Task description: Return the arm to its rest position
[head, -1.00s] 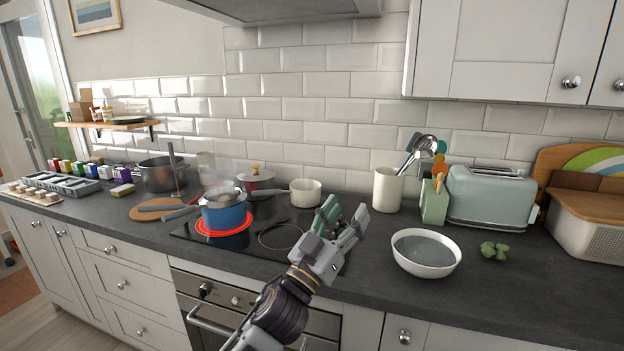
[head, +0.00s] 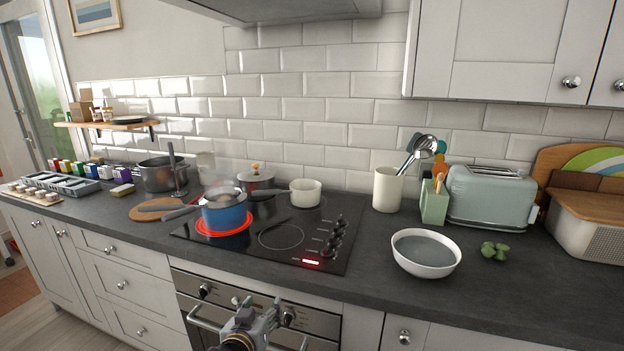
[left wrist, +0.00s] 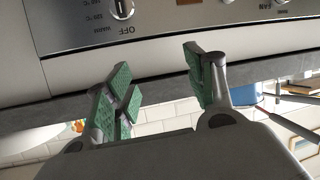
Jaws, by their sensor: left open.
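My left gripper (head: 250,318) is at the bottom middle of the head view, low in front of the oven front. In the left wrist view its green-padded fingers (left wrist: 160,88) are spread apart with nothing between them. The oven panel (left wrist: 190,30) with its knobs fills the top of that view, close to the fingers. Much of my left arm is below the edge of the head view. My right gripper is not in view.
The oven handle (head: 207,326) is close to the gripper. On the hob (head: 335,205), a blue pot (head: 226,217) steams over a glowing red ring. A white bowl (head: 427,270) and green florets (head: 495,251) are on the worktop (head: 420,302) at the right.

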